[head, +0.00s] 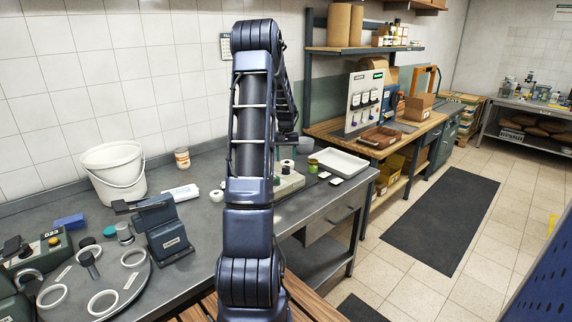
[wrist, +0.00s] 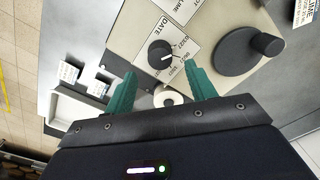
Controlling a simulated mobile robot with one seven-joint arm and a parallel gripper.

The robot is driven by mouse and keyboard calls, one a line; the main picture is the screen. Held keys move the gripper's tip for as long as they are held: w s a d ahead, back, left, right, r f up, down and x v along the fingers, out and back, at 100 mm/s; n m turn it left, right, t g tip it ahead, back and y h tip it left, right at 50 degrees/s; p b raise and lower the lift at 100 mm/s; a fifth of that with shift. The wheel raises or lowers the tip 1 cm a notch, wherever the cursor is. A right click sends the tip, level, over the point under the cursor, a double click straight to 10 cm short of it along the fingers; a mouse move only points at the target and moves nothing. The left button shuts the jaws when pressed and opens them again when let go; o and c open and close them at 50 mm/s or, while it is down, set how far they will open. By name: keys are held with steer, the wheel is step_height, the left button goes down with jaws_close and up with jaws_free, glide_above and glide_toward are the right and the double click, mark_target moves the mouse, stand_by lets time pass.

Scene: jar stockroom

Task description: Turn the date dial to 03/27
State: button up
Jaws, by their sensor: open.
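The date dial (wrist: 160,54) is a round black knob with a white pointer line, on a cream panel (wrist: 122,42) marked DATE in the wrist view. The knob appears beyond and between the fingertips, and nothing is held. In the head view my arm hides most of the device; part of its pale base (head: 288,184) shows to the right of the arm.
A larger black crank knob (wrist: 240,52) stands on the same panel, right of the dial. A white roll (wrist: 168,97) lies near the fingers. A white tray (head: 341,163) and small white cards (head: 335,181) are on the bench. A white bucket (head: 113,171) stands at the left.

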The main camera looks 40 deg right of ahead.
mark_target(286, 167)
step_height(286, 167, up, 6)
steer(key=shift+f, duration=0.15)
steer(key=shift+a, duration=0.1)
stand_by(0.5)
steer(key=s+a+r+n+t, duration=0.1)
steer(key=a+r, duration=0.4)
steer(key=a, duration=0.5)
steer(key=a+r+n, duration=0.2)
steer(key=a+r, duration=0.3)
steer(key=a, duration=0.5)
steer(key=s+a+r+n+t, duration=0.1)
steer(key=a+r, duration=0.3)
steer(key=a, duration=0.7)
steer(key=s+a+n+t, duration=0.2)
steer(key=s+a+n, duration=0.2)
steer(key=s+a, duration=1.4)
steer(key=a, duration=0.3)
steer(key=shift+s+a+t, duration=0.3)
steer(key=shift+s, duration=0.05)
steer(key=shift+w+d, duration=0.1)
steer(key=shift+c, duration=0.5)
